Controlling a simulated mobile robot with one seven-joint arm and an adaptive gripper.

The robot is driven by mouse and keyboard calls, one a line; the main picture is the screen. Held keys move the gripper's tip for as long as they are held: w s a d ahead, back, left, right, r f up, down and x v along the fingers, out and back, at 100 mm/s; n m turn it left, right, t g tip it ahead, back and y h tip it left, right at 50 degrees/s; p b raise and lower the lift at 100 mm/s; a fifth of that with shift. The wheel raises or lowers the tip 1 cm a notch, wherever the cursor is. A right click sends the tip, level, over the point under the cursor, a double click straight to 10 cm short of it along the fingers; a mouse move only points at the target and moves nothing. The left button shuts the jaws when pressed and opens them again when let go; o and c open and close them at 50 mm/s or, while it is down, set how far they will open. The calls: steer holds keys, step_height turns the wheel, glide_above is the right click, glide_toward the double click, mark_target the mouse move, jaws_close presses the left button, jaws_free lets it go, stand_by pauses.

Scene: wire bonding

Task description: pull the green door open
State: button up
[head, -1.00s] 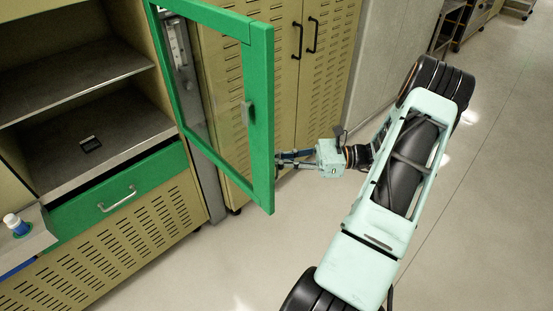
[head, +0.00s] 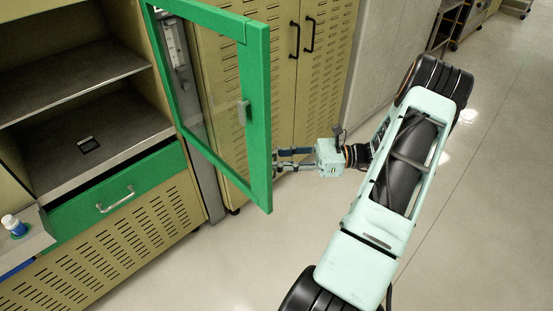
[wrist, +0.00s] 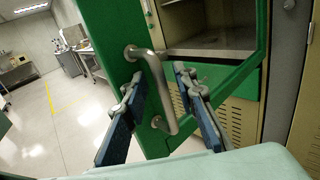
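The green door (head: 258,120) with a glass pane stands swung out from the cabinet in the head view. Its green frame (wrist: 105,40) also shows in the wrist view, with a metal bar handle (wrist: 160,85) on it. My gripper (head: 279,160) is at the door's outer edge, on the side facing right. In the wrist view my gripper (wrist: 158,78) is open, with one blue finger on each side of the handle. The fingers look apart from the bar. In the head view the door frame hides the handle and fingertips.
The open cabinet has grey shelves (head: 70,80) and a green drawer (head: 120,195) below. A white bottle (head: 14,224) stands at far left. Tan lockers (head: 325,70) stand behind the door. Clear floor (head: 470,220) lies to the right.

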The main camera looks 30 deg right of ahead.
steer(key=v, duration=1.2)
